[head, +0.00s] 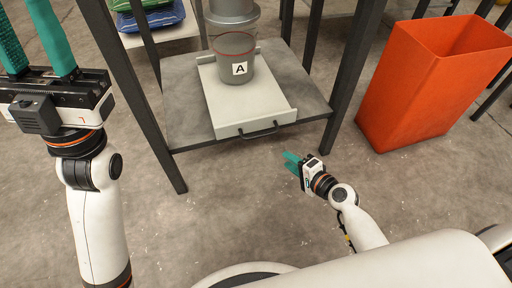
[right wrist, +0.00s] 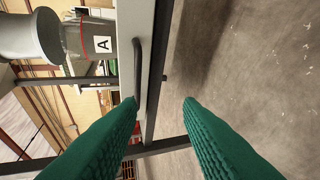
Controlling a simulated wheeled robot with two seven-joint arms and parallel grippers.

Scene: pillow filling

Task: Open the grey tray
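The grey tray (head: 222,108) lies on the low shelf of a dark metal frame, with a dark bar handle (head: 259,131) on its front edge. A container marked A (head: 236,62) stands on the tray. My right gripper (head: 290,162) is low, in front of the tray and just right of the handle, with its green fingers apart and empty. In the right wrist view the handle (right wrist: 138,68) shows ahead, near the tip of the left finger; I cannot tell whether they touch. My left gripper (head: 36,35) is raised at the far left, its two green fingers apart and empty.
An orange bin (head: 424,85) stands on the floor at the right. Dark frame legs (head: 357,65) flank the shelf (head: 180,118). Green and blue bags (head: 150,14) lie behind at the upper left. The floor in front of the shelf is clear.

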